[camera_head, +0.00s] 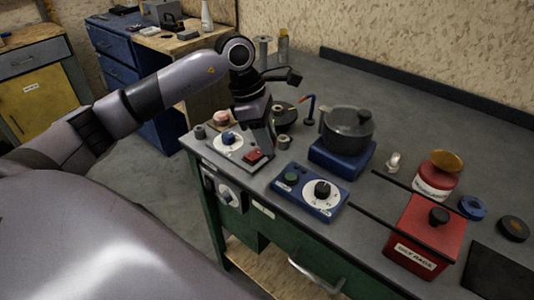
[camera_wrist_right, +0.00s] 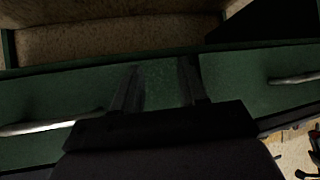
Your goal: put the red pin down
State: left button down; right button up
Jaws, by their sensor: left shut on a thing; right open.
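My left gripper (camera_head: 262,138) points down over the grey control panel at the near left of the bench. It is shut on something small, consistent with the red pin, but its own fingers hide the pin. A red block (camera_head: 253,156) shows just beside the fingertips; I cannot tell whether it is a panel switch or something else. My right gripper (camera_wrist_right: 160,88) is open and empty in the right wrist view, in front of the green bench front (camera_wrist_right: 235,85).
Bare bench top (camera_head: 420,130) lies behind.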

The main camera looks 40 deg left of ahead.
pick_arm(q)
jog(key=shift+f, duration=2.6)
jog(key=shift+f, duration=0.25)
jog(key=c, duration=0.8)
grip_release()
jog(key=shift+r, duration=0.1)
jog(key=shift+r, duration=0.1)
jog(key=v, duration=1.2)
